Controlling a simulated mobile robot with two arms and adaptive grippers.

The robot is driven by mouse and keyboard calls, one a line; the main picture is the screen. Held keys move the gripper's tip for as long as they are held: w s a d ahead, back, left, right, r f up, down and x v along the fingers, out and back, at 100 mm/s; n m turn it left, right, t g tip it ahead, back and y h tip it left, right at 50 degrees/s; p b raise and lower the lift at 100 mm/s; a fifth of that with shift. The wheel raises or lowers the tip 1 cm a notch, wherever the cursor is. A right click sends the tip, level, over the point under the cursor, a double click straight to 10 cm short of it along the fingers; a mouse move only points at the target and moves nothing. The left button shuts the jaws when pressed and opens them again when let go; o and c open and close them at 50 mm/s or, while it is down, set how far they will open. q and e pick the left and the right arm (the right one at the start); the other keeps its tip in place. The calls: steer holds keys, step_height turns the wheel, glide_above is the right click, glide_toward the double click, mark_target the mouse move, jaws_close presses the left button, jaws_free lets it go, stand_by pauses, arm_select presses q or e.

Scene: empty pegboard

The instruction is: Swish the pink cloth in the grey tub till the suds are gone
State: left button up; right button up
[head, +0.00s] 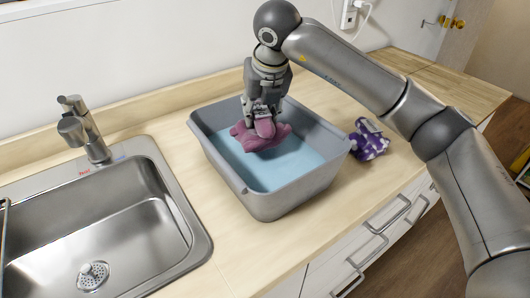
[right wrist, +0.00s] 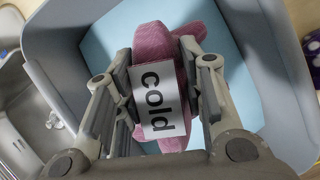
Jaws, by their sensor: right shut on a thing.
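The grey tub (head: 290,205) stands on the wooden counter to the right of the sink and holds light blue water (head: 295,168). No suds show on the visible water. My right gripper (head: 264,122) points down into the tub and is shut on the pink cloth (head: 252,141), which hangs bunched at or just above the water. In the right wrist view the pink cloth (right wrist: 168,45) sits between the fingers (right wrist: 160,95), and a white label reading "cold" (right wrist: 159,100) lies over it. The label hides part of the cloth. My left gripper is out of view.
A steel sink (head: 185,215) with a faucet (head: 85,130) is left of the tub. A wall outlet (head: 349,15) is behind my right arm.

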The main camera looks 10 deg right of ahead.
mark_target(260, 107)
steer(key=shift+r+p, duration=1.8)
steer(key=shift+r, duration=1.65)
